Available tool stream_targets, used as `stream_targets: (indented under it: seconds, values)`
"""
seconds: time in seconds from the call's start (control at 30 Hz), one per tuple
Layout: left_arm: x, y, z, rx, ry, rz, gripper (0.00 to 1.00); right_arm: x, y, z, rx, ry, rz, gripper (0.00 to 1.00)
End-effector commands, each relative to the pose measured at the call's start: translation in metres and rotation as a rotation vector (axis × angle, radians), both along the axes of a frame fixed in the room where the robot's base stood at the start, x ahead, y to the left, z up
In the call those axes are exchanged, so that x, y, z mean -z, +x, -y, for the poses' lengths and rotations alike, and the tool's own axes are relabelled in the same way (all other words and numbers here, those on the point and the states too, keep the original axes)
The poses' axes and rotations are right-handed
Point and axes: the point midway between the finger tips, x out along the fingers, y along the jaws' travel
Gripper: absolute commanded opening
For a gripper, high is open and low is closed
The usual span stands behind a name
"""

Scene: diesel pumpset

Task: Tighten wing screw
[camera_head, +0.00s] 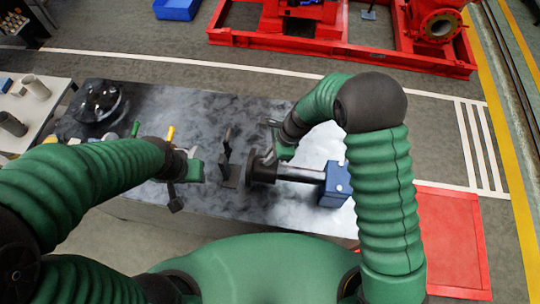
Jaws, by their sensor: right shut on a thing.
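A dark fixture stands on the metal worktable. It has an upright bracket (226,155), a round black flange (262,170), a grey shaft (300,174) and a blue block (336,184) at its right end. My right gripper (269,148) reaches down from the right to the top of the flange. It is shut on a small part there, apparently the wing screw, which is mostly hidden by the fingers. My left gripper (190,168) is left of the bracket, apart from it. Its fingers are too small and overlapped to tell whether they are open.
The worktable (230,108) has bare room behind the fixture. A glossy black round part (99,100), a green-handled tool (135,129) and a yellow-handled tool (170,134) lie at its left. A red pump frame (330,50) stands beyond. A red panel (450,235) is at right.

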Motion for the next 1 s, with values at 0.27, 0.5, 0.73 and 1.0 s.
stream_targets:
  seconds: [0.27, 0.5, 0.73, 1.0]
  values:
    - [-0.0032, 0.0000, 0.0000, 0.000, 0.000, 0.000, 0.38, -0.0010, 0.0022, -0.0026, -0.216, 0.003, 0.004, 0.00]
    - [-0.0014, 0.0000, 0.0000, 0.000, 0.000, 0.000, 0.38, -0.0007, 0.0024, -0.0032, -0.371, 0.003, 0.004, 0.00]
    - [-0.0002, 0.0000, 0.0000, 0.000, 0.000, 0.000, 0.38, -0.0008, 0.0015, -0.0036, -0.455, 0.004, 0.002, 0.00]
    - [0.0000, 0.0000, 0.0000, 0.000, 0.000, 0.000, 0.38, -0.0009, 0.0009, -0.0035, -0.481, 0.004, 0.001, 0.00]
